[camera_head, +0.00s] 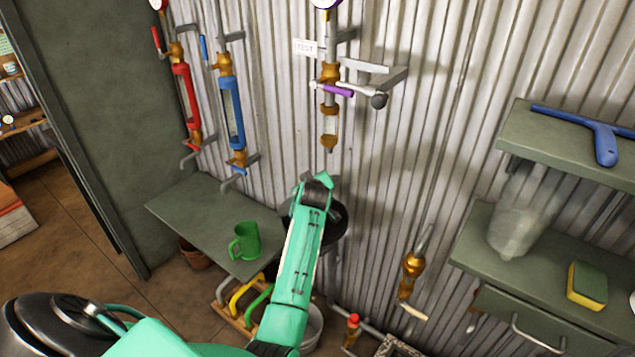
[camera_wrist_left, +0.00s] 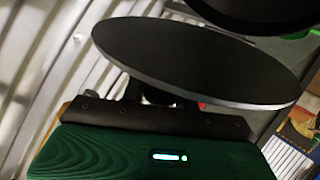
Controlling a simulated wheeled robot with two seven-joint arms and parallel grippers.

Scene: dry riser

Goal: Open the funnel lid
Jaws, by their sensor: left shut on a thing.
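The funnel lid (camera_wrist_left: 200,62) is a flat dark disc with a thin grey edge, large and tilted in the left wrist view. In the head view a dark round rim (camera_head: 334,222) shows behind my left arm, mostly hidden. My left gripper (camera_head: 316,180) is at that rim, below the brass fitting of the middle pipe. It is shut on the lid at its near side; the fingertips are largely hidden. Another dark rounded shape (camera_wrist_left: 255,12) fills the top of the left wrist view, apparently the funnel. My right gripper is out of view.
A green mug (camera_head: 245,241) stands on the grey shelf (camera_head: 205,218) left of my arm. Red and blue gauges (camera_head: 230,112) and a pipe with a purple lever (camera_head: 337,89) hang on the corrugated wall. Shelves at right hold a squeegee (camera_head: 606,145) and sponge (camera_head: 587,286).

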